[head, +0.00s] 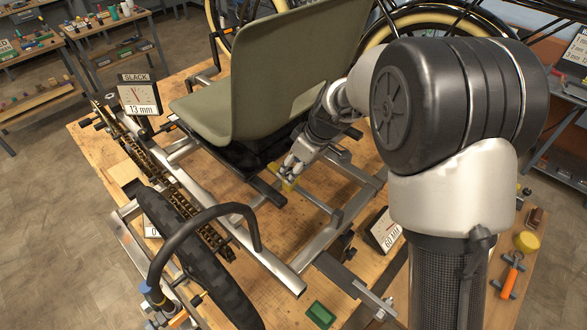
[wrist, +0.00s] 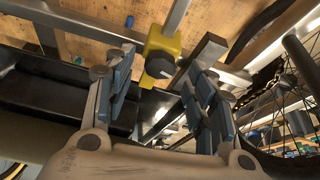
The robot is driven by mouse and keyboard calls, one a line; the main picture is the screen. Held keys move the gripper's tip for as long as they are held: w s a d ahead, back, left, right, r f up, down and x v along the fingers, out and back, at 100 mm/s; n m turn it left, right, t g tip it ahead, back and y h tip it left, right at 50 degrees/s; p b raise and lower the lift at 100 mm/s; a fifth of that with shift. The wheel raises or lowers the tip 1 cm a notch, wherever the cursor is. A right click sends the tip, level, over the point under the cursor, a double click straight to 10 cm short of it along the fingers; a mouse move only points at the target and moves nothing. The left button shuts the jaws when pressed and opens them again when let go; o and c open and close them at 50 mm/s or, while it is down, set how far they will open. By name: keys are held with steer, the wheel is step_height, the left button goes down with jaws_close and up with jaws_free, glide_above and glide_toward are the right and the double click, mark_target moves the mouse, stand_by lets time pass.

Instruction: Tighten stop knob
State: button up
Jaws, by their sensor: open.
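A yellow block with a dark round knob (wrist: 160,64), which looks like the stop knob, sits on a metal rail of the trike frame. I cannot tell how far the fingertips are from the knob.
The trike frame (head: 185,150) lies on a wooden bench. A black curved handle (head: 205,212) and a wheel are at the left. The seat overhangs close to my gripper.

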steer(key=shift+w+a+f, duration=0.1)
steer(key=shift+a+f, duration=0.15)
steer(key=shift+f, duration=0.4)
steer(key=shift+c, duration=0.5)
steer(key=c, duration=1)
